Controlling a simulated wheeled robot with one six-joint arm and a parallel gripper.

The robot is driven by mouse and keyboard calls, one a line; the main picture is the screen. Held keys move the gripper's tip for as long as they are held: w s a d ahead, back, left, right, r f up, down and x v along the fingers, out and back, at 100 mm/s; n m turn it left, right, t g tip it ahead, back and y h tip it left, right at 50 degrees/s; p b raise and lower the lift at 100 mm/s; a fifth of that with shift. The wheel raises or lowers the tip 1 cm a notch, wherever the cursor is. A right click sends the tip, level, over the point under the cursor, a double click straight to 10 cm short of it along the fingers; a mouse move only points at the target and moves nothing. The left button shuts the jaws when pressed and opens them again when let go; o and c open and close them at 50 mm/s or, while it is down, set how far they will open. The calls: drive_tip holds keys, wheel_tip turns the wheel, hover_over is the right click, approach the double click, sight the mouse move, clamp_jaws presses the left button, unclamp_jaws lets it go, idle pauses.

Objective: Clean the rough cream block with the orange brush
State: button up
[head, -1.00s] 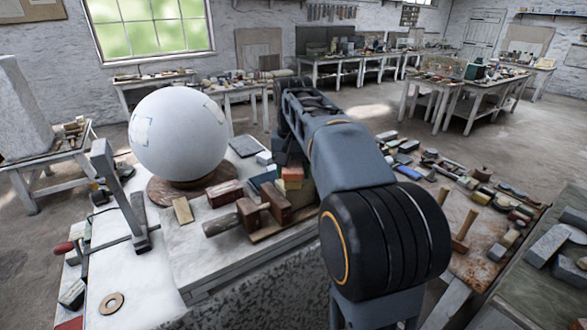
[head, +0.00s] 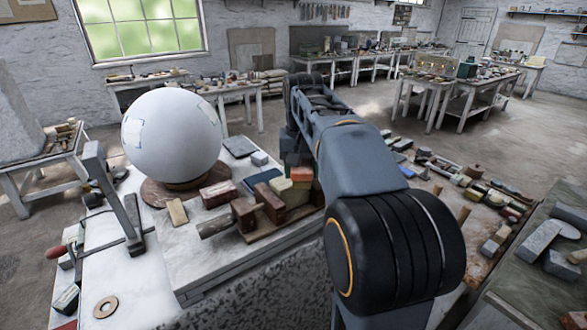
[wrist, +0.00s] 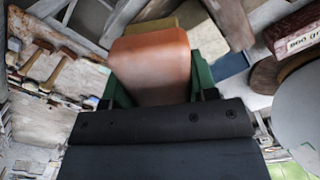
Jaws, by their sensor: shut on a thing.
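My gripper (wrist: 157,78) shows green fingers in the wrist view, shut on both sides of the orange brush (wrist: 150,55). In the head view the orange brush (head: 301,174) shows left of my arm, over the right part of the worktop. I cannot tell whether brush and block touch.
A white sphere (head: 172,130) stands on a round wooden base (head: 160,192) to the left. The front-left worktop (head: 122,270) is mostly clear.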

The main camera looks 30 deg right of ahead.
drive_tip(key=shift+f+b, duration=0.45)
drive_tip(key=shift+f, duration=0.2)
idle(0.6)
drive_tip(key=shift+s, duration=0.1)
drive_tip(key=shift+s+a+b, duration=0.35)
drive_tip(key=shift+s+a, duration=0.2)
drive_tip(key=shift+s, duration=0.35)
drive_tip(key=shift+w, duration=0.1)
